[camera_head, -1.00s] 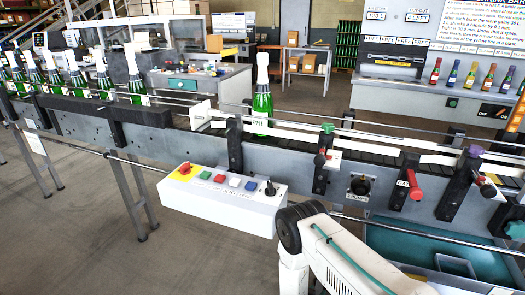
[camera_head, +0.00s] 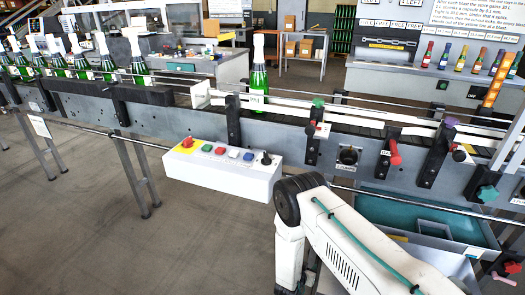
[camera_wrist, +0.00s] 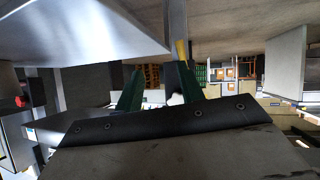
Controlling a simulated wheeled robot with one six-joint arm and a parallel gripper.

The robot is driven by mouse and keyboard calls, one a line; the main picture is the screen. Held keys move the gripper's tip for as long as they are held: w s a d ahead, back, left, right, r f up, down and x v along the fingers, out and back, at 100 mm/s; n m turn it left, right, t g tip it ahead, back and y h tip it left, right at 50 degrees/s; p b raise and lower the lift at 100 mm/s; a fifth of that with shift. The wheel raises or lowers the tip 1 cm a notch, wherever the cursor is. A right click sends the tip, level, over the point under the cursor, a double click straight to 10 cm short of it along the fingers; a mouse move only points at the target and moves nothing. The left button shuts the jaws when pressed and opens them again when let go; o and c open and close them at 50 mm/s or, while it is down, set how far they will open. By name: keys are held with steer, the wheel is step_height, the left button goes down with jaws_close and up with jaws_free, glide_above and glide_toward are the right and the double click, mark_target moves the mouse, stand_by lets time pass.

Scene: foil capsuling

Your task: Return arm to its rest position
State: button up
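My arm (camera_head: 345,235), white with a dark joint and a green cable, is folded low in front of the conveyor in the head view. Its gripper is outside that view. In the wrist view my gripper (camera_wrist: 160,90) shows two dark green fingers standing apart, with nothing clearly held between them. A small white and dark patch shows in the gap; I cannot tell what it is. A pale surface fills the upper left of the wrist view, and how near it is cannot be told.
The conveyor (camera_head: 185,122) crosses the view, with a green bottle (camera_head: 258,78) at its middle and several more at left. A white control box (camera_head: 225,175) juts out in front beside my arm. A teal tray (camera_head: 385,212) lies at right. Floor at lower left is clear.

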steer(key=w+a+r+y, duration=0.2)
steer(key=w+r, duration=0.1)
steer(key=r, duration=0.5)
steer(key=w+a+r+g+y, duration=0.1)
steer(key=w+a+r, duration=0.1)
steer(key=w+r, duration=0.35)
steer(key=w+a+r+y, duration=0.2)
steer(key=r, duration=0.7)
steer(key=s+r+n+g+y, duration=0.2)
steer(key=s+r+y, duration=0.15)
steer(key=r, duration=1.75)
steer(key=s+d+r+n+g, duration=0.1)
steer(key=s+d+r, duration=0.2)
steer(key=s+r, duration=0.6)
steer(key=s+d+r+n+g, duration=0.2)
steer(key=s+d+r, duration=0.1)
steer(key=s+r, duration=0.6)
steer(key=s+d+r+g+h, duration=0.1)
steer(key=s+d, duration=0.3)
steer(key=s, duration=0.8)
steer(key=s+d+r+g+h, duration=0.1)
steer(key=s+d+r, duration=0.2)
steer(key=s, duration=1)
steer(key=shift+d+g, duration=0.3)
steer(key=shift+d, duration=0.1)
